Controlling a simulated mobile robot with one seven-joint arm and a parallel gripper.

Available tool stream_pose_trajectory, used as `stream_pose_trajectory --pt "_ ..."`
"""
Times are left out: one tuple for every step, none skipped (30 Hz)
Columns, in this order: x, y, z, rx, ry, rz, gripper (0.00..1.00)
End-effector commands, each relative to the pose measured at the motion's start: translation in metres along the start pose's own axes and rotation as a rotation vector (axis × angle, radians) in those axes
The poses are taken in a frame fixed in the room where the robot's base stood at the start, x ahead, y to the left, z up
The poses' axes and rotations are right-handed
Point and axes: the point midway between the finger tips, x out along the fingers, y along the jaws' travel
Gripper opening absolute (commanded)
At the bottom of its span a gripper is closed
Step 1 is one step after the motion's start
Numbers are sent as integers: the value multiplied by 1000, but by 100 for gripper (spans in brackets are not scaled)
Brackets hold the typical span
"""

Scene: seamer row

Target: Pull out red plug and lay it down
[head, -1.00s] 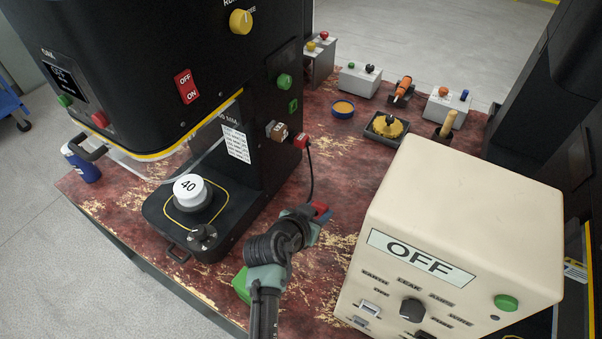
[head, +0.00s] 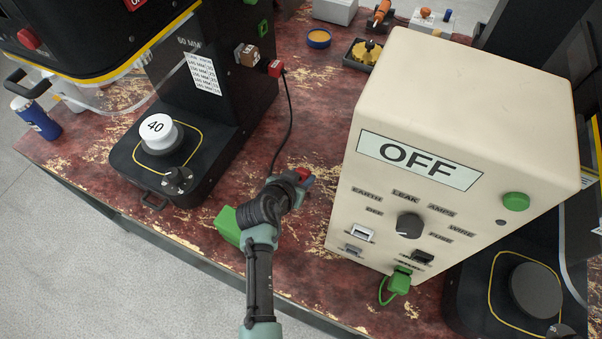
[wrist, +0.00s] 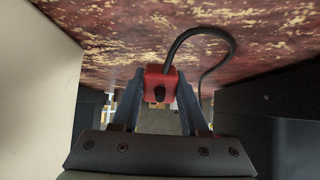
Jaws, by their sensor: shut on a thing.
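My gripper (head: 306,181) is between the black machine and the cream box, over the red worn tabletop (head: 318,88). In the wrist view its two fingers (wrist: 158,100) are shut on a red plug (wrist: 160,78) with a black cable (wrist: 205,32) leading from it. In the head view only a bit of this red plug (head: 303,173) shows at the fingertips. I cannot tell whether it touches the table. The cable runs back to a red connector (head: 275,68) that sits in the side of the black machine (head: 200,110).
The cream box (head: 460,110) with an OFF display stands close on the right, a green plug (head: 400,281) at its lower front. A white "40" piece (head: 158,133) stands on the machine's base. Bare table lies around the cable.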

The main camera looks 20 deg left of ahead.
Motion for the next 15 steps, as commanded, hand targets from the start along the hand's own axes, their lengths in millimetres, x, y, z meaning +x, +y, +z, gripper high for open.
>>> stream_pose_trajectory --pt "6 0 6 0 1 0 0" --pt "7 0 8 0 1 -1 0" --pt "8 0 9 0 2 -1 0" --pt "9 0 10 0 2 -1 0" --pt "10 0 10 0 2 -1 0" --pt "10 0 11 0 3 -1 0" --pt "10 0 11 0 3 -1 0" --pt "10 0 11 0 3 -1 0" --pt "10 0 11 0 3 -1 0" --pt "10 0 11 0 3 -1 0" --pt "10 0 10 0 3 -1 0" --pt "10 0 10 0 3 -1 0" --pt "10 0 10 0 2 -1 0" --pt "10 0 10 0 2 -1 0" --pt "10 0 10 0 2 -1 49"
